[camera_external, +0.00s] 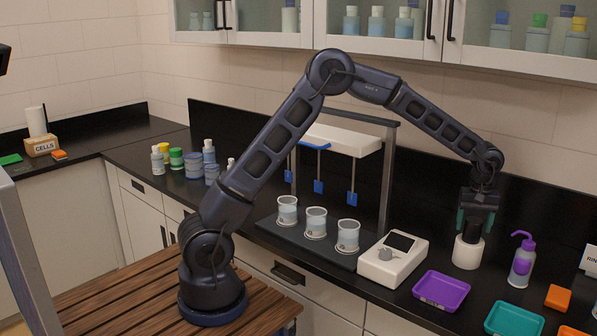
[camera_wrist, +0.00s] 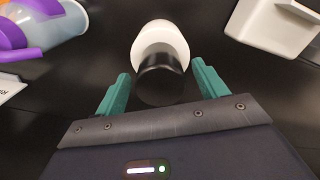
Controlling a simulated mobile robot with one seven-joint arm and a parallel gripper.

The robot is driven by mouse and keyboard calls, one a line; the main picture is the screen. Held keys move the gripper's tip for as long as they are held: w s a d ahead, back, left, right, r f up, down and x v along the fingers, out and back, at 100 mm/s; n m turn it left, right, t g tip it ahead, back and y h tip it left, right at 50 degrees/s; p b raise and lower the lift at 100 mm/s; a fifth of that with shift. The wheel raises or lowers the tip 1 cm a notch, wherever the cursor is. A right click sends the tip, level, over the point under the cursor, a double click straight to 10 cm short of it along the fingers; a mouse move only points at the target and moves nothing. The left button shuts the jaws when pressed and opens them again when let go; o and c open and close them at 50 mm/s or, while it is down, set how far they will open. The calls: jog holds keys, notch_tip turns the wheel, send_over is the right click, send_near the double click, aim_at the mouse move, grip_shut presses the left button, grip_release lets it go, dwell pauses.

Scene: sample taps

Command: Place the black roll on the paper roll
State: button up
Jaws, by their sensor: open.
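The white paper roll (camera_external: 467,254) stands upright on the dark counter at the right of the external view. It also shows at the top of the wrist view (camera_wrist: 160,32). The black roll (camera_wrist: 160,72) appears to sit on the paper roll's top, with white showing around its far side. In the external view it is a dark shape below my gripper (camera_external: 477,218). My gripper is open, with its green fingers apart on either side of the black roll (camera_wrist: 161,82) and gaps visible. The black roll's near side blends into the dark background.
A white device with a dial (camera_external: 394,260) and a purple tray (camera_external: 441,291) stand to the left and front. A purple-topped wash bottle (camera_external: 522,262) is close on the right. A teal tray (camera_external: 514,320) and an orange block (camera_external: 558,297) lie nearer the front right.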

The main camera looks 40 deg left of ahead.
aim_at(474, 220)
notch_tip(474, 220, up, 10)
jog(key=shift+f, duration=0.15)
dwell(0.4)
